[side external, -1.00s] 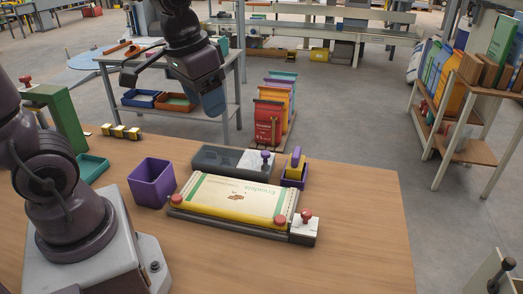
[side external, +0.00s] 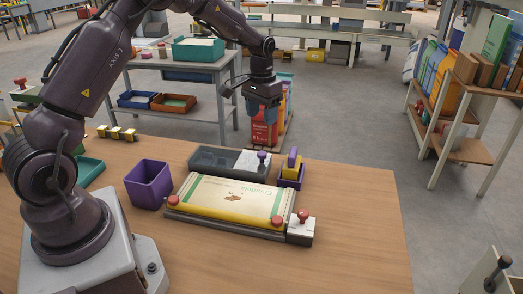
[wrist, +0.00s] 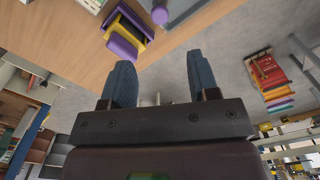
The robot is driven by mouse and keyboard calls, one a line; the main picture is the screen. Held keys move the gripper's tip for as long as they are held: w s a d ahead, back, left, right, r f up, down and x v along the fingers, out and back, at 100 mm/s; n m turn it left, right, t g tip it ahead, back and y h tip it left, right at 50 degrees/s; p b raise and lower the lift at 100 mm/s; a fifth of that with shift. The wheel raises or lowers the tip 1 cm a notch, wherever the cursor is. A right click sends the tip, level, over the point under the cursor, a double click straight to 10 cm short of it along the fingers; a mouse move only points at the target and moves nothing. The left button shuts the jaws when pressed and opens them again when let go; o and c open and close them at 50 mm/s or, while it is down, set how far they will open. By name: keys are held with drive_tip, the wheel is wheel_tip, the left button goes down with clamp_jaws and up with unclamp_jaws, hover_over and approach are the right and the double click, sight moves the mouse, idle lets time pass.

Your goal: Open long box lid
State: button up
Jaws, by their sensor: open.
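The long grey box (side external: 215,161) lies along the far side of the wooden table. A pale panel (side external: 247,163) with an upright purple knob (side external: 262,155) covers its right end; I cannot tell how far the lid extends. The purple knob shows at the top edge of the wrist view (wrist: 160,14), beside a bit of the grey box (wrist: 185,9). My gripper (side external: 262,116) is above and beyond the box's right end, apart from it. In the wrist view its two blue fingers (wrist: 160,76) are spread, with nothing between them.
A purple tray (side external: 291,184) with a yellow, purple-handled item stands right of the box. A yellow-edged sack (side external: 225,198) lies in front, beside a red-knobbed white block (side external: 300,229). A purple bin (side external: 148,184) stands left. The table's right side is clear.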

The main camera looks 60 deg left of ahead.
sight(262, 153)
wheel_tip(262, 153, down, 12)
drive_tip(key=shift+r, duration=0.1)
idle(0.4)
clamp_jaws()
drive_tip(key=s+a, duration=1.5)
drive_tip(key=shift+s+a, duration=0.2)
unclamp_jaws()
